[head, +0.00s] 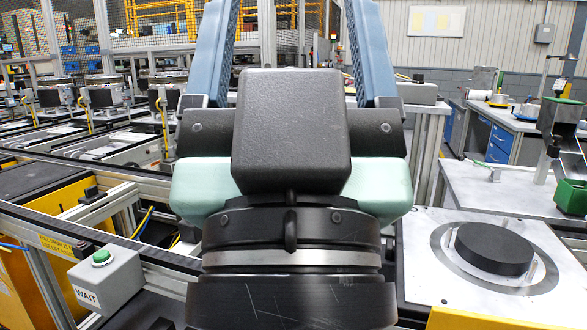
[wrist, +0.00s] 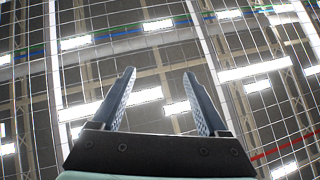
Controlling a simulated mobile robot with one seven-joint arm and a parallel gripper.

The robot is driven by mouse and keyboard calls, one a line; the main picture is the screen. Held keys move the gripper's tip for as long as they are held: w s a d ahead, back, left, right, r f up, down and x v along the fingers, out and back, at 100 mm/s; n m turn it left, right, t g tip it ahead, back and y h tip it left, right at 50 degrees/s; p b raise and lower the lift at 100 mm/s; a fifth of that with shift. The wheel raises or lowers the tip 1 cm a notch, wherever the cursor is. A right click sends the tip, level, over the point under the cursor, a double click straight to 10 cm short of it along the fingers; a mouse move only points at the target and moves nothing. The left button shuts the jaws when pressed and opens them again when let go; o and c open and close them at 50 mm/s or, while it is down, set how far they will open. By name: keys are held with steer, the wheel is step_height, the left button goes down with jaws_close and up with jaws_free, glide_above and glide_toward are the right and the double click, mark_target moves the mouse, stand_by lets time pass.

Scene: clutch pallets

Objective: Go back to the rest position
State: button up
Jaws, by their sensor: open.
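My gripper (head: 291,45) fills the middle of the head view and points upward. Its two blue ridged fingers stand wide apart with nothing between them. In the wrist view my gripper (wrist: 157,85) is also open and empty, with only the ceiling's lights and beams behind it. The black wrist housing hides the middle of the scene in the head view.
A black disc (head: 494,249) sits on a white plate (head: 425,262) at the right. A grey box with a green button (head: 102,257) stands at the front left. Conveyor lines (head: 100,150) run along the left. Workbenches (head: 488,137) and a green bin (head: 571,197) are at the right.

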step_height(320, 180, up, 20)
steer(key=p, duration=1.7)
steer(key=shift+p, duration=0.4)
steer(key=shift+f, duration=0.1)
steer(key=shift+c, duration=0.4)
